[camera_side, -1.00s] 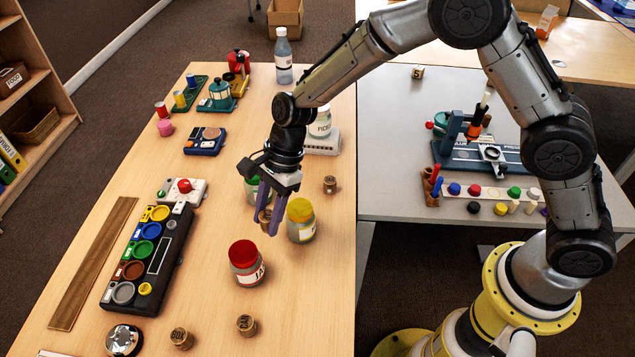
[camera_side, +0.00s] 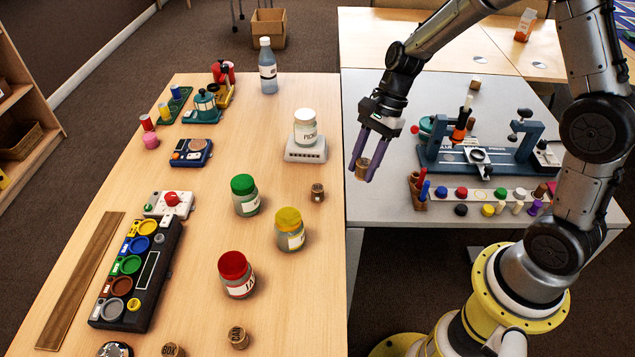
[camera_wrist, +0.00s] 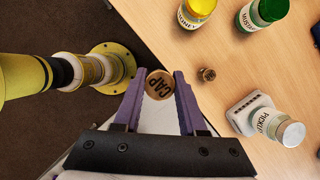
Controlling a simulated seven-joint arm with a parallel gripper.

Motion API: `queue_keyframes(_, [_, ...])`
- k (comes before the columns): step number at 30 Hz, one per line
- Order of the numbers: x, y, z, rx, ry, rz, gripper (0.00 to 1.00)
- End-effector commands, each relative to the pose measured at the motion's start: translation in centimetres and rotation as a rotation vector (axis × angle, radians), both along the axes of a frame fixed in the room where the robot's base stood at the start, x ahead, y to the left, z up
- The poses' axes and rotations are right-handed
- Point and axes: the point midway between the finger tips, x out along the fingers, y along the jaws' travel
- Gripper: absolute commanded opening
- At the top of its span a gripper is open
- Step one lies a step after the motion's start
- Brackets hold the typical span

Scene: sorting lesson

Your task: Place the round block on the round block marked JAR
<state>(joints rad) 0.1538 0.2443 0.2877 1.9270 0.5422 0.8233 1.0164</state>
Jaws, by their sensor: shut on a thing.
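My gripper (camera_side: 365,162) is shut on a small round wooden block (camera_side: 362,170), held in the air by the grey table's left edge. In the wrist view this block (camera_wrist: 159,84) sits between the purple fingers and reads CAP. Another round block (camera_side: 317,192) stands on the wooden table, left of and below my gripper in the side view; it also shows in the wrist view (camera_wrist: 208,74). Its marking is too small to read. At the front stand a round block marked BOX (camera_side: 173,350) and another round block (camera_side: 237,337) with unclear letters. I cannot tell which is marked JAR.
Jars with green (camera_side: 245,196), yellow (camera_side: 289,230) and red (camera_side: 235,273) lids stand on the wooden table. A white-lidded jar (camera_side: 305,127) stands on a white scale (camera_side: 305,151). The grey table (camera_side: 380,208) carries a blue device (camera_side: 500,160) and coloured pegs.

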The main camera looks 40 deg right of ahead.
Motion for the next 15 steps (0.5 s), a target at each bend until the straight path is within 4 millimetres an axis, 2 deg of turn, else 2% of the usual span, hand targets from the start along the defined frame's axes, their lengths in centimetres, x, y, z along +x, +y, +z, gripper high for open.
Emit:
queue_keyframes(11, [8.0,0.8,-3.7,0.000,0.001,0.003,0.00])
queue_keyframes(15, [9.9,0.9,-6.3,0.001,0.004,0.002,0.00])
